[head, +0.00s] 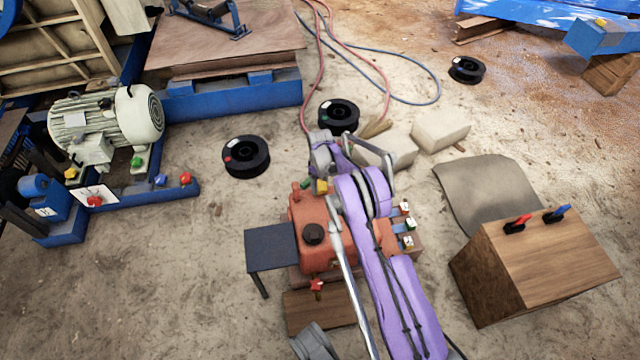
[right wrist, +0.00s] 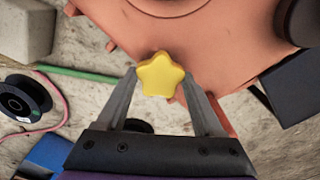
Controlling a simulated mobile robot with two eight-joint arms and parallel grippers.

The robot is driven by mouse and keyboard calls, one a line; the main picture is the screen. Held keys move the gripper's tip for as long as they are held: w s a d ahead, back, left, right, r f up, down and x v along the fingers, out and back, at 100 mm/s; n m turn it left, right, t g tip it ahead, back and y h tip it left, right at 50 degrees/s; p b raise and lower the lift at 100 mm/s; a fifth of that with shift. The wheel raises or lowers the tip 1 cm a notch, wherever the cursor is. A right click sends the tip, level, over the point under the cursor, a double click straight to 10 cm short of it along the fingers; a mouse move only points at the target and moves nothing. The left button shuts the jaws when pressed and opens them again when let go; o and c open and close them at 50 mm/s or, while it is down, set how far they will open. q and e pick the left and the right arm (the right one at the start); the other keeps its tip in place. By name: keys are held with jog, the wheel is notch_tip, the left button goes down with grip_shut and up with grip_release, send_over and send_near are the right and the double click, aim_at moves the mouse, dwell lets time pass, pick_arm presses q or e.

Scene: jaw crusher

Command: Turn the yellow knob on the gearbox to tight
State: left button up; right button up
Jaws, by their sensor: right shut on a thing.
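The orange gearbox (head: 303,212) stands on a wooden base in the head view. Its yellow star-shaped knob (head: 321,187) is on the far side of the housing, and it shows clearly in the right wrist view (right wrist: 160,75). My right gripper (head: 319,181) reaches over the gearbox on its purple arm. In the right wrist view its two fingers (right wrist: 161,84) are shut on the yellow knob, one on each side. The knob's shaft and any tight marking are hidden.
A red knob (head: 317,285) is on the gearbox's near side, and several labelled coloured parts (head: 408,224) are at its right. A dark side table (head: 270,246) stands left. A wooden box (head: 540,257) with red and blue handles stands right. Black spools (head: 246,157) lie beyond.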

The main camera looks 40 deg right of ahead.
aim_at(320, 185)
jog(key=o, duration=1.4)
notch_tip(320, 185, up, 11)
jog(key=p, duration=0.2)
jog(key=shift+p, duration=0.35)
jog(key=shift+f, duration=0.1)
